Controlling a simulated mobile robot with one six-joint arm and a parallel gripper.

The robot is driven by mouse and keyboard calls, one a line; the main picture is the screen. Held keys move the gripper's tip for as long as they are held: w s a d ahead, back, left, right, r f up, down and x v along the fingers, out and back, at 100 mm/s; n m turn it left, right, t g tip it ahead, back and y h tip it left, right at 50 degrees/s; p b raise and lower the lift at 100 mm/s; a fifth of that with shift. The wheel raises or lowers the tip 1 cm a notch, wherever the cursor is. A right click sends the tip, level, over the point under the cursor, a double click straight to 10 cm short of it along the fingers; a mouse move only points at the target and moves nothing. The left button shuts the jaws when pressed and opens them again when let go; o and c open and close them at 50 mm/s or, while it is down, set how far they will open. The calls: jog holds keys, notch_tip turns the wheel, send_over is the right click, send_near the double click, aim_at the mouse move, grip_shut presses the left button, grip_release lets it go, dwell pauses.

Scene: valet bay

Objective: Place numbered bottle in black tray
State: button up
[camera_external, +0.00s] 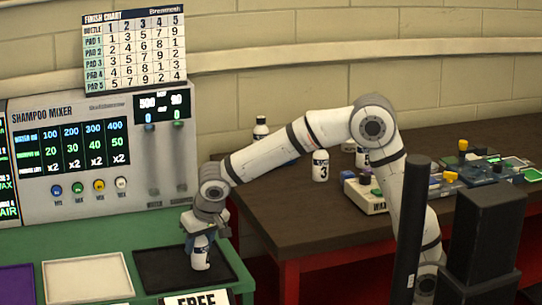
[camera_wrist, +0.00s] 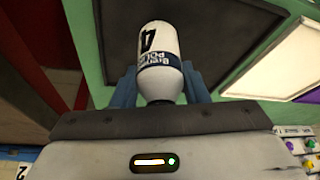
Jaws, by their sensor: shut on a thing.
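My gripper (camera_external: 203,232) points down and is shut on a white bottle (camera_external: 200,256), which is upright over the black tray (camera_external: 158,268). I cannot tell whether its base touches the tray. In the wrist view the bottle (camera_wrist: 160,62) sits between the blue fingers. Part of the bottle's upper end is hidden by the gripper in the external view.
A white tray (camera_external: 87,278) and a purple tray (camera_external: 15,284) lie to the left on the green counter. The shampoo mixer (camera_external: 90,155) stands behind, under a finish chart (camera_external: 135,48). A bottle numbered 3 (camera_external: 320,166) and other bottles stand on the brown table (camera_external: 275,205).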

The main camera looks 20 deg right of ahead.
jog(key=shift+f, duration=0.7)
jog(key=shift+f, duration=0.15)
jog(key=o, duration=1.1)
jog(key=shift+c, duration=0.2)
jog(key=shift+r, duration=0.4)
jog(key=p+v, duration=0.1)
jog(key=v, duration=1)
jog(key=shift+s+r, duration=0.2)
jog(key=shift+s, duration=0.05)
jog(key=shift+d, duration=0.1)
